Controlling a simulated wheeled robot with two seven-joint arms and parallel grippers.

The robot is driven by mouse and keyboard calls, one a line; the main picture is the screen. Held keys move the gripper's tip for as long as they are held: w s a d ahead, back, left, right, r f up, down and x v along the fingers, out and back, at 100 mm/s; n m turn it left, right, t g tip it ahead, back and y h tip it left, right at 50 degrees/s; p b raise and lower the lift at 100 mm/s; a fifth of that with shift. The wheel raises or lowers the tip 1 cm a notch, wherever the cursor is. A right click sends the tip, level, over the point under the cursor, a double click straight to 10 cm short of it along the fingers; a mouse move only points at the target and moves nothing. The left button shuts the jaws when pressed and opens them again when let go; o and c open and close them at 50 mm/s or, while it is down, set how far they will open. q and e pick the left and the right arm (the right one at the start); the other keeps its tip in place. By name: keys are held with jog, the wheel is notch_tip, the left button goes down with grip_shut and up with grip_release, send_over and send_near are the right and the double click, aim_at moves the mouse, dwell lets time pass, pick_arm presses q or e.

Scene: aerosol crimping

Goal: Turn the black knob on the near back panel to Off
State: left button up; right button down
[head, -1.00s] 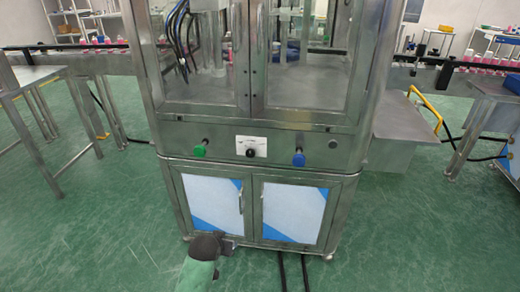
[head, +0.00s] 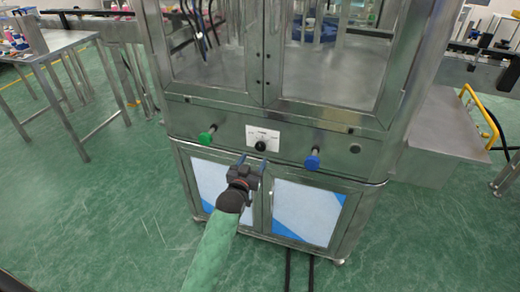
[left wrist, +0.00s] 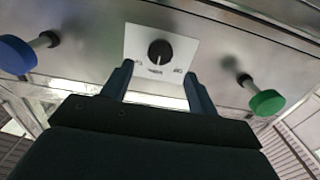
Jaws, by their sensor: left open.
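The black knob (head: 261,146) sits on a white label plate (head: 254,134) in the middle of the cabinet's steel panel. It also shows in the left wrist view (left wrist: 160,52), with small print around it that is too small to read. I cannot tell its setting. My left gripper (head: 252,162) is open and empty, just below and in front of the knob. In the left wrist view its two fingers (left wrist: 158,72) point toward the plate, one to each side below the knob, not closed on it. My right gripper is not in view.
A green button (head: 207,135) is left of the knob and a blue button (head: 312,160) right of it, both sticking out from the panel. Glass doors are above and cupboard doors (head: 305,211) below. A steel table (head: 60,45) stands at the left. Green floor lies open in front.

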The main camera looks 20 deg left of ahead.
aim_at(260, 148)
pick_arm(q)
jog(key=w+p, duration=0.1)
jog(key=w, duration=0.4)
jog(key=shift+w, duration=0.95)
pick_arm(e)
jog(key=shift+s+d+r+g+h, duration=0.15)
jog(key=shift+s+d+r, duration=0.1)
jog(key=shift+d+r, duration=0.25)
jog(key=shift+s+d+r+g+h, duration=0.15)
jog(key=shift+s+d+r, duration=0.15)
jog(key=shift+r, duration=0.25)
pick_arm(q)
jog(key=c, duration=1)
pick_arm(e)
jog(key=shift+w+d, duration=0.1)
